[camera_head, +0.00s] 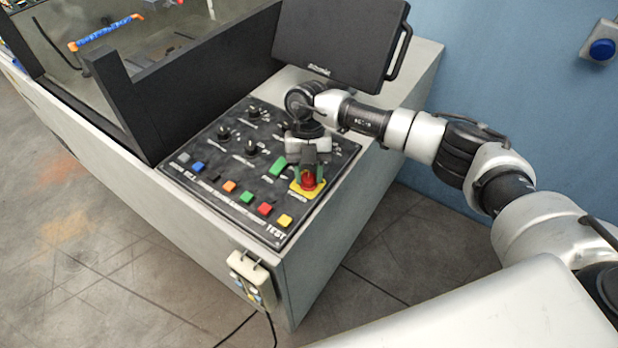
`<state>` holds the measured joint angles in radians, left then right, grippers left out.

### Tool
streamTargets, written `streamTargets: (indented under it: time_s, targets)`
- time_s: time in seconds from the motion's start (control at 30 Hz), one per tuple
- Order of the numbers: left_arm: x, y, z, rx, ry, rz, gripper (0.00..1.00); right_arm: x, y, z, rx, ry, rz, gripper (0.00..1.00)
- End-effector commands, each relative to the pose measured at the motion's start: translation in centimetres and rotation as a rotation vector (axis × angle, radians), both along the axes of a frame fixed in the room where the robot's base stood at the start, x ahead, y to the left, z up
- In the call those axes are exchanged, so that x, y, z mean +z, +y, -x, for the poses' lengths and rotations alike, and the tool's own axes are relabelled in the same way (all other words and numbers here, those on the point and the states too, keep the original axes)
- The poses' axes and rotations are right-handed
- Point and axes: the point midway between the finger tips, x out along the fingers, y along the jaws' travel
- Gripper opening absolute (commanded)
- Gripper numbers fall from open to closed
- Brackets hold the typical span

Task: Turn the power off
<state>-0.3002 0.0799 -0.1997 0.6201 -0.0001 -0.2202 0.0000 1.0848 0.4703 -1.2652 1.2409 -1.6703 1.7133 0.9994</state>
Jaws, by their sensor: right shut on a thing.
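The control panel (207,194) is a black sloped board on a grey bench, with dark knobs and a row of coloured buttons. The power switch (308,181) is a red knob on a yellow square plate at the panel's right side, above a "POWER" label. My right gripper (307,172) reaches down from above and is shut on the red power knob, its fingers on either side of it. The gripper hides part of the knob and plate, so I cannot tell the knob's exact turn position. My left gripper is not in view.
A dark monitor (340,40) with a side handle stands behind the panel, close to my right wrist. A black-framed glass enclosure (110,60) stands at left. A small box with buttons (250,277) hangs on the bench front. A blue round button (602,48) is on the wall.

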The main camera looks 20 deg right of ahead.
Motion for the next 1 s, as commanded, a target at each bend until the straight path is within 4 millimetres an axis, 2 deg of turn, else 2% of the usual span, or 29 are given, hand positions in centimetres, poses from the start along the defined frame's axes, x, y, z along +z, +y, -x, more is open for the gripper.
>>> streamTargets:
  time_s: [0.03,0.3,0.87,0.9,1.0]
  targets:
    - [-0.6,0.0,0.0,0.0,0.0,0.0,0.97,-0.2,0.0,-0.1,0.027,-0.004,0.0,0.11]
    - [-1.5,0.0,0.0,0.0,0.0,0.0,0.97,0.0,0.1,-0.1,0.131,-0.004,0.0,0.11]
    - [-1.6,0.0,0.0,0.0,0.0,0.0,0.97,0.1,0.1,-0.1,0.162,-0.003,0.0,0.11]
    - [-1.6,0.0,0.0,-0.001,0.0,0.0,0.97,0.1,0.1,-0.1,0.162,-0.003,0.0,0.38]
    - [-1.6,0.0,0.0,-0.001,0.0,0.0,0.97,0.1,0.1,-0.1,0.162,-0.002,-0.001,0.53]
